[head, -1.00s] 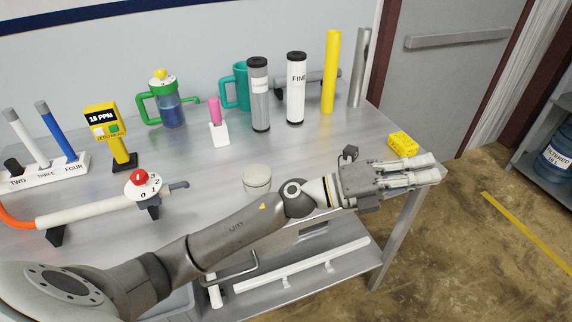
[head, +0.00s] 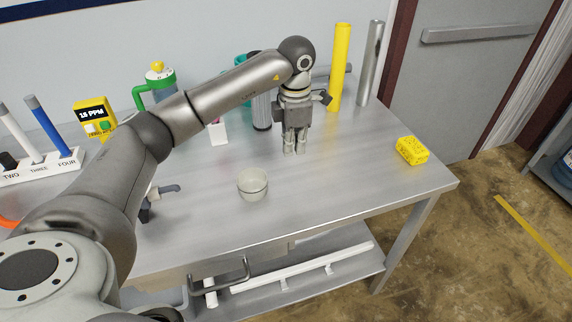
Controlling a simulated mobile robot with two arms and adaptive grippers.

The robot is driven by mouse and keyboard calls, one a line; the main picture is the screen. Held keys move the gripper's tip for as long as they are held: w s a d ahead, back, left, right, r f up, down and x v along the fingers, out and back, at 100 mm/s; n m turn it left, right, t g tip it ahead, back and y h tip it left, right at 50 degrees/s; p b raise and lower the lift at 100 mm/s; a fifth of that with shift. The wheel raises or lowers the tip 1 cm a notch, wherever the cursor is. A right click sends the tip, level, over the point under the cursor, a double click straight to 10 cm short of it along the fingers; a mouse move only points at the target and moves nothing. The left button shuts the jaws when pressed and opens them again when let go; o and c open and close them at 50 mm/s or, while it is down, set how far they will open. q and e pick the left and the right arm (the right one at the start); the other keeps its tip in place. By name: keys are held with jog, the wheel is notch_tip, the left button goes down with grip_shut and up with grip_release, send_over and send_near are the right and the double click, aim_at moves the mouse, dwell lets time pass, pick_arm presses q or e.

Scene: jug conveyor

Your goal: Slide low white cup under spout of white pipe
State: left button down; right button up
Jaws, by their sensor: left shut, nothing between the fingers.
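The low white cup (head: 253,184) stands upright on the metal table, near the middle of the head view. My left gripper (head: 295,150) points down over the table, up and to the right of the cup and apart from it. Its fingers are shut and empty. The white pipe is mostly hidden behind my left arm. Its grey spout (head: 168,189) shows to the left of the cup, with a clear gap between them. The right gripper is not in view.
A yellow tube (head: 339,68) and a grey tube (head: 371,62) stand at the back. A grey cartridge (head: 262,112) stands behind my arm. The table front right of the cup is clear.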

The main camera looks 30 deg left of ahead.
aim_at(278, 185)
pick_arm(q)
notch_tip(278, 185, down, 10)
jog(key=shift+s+r+p, duration=0.15)
jog(key=shift+r+p, duration=0.1)
jog(key=shift+p, duration=1)
jog(key=shift+s+a+p, duration=0.85)
jog(key=shift+s+a, duration=0.25)
jog(key=shift+a, duration=0.05)
jog(key=shift+s+a, duration=0.3)
jog(key=shift+w+d+f, duration=0.1)
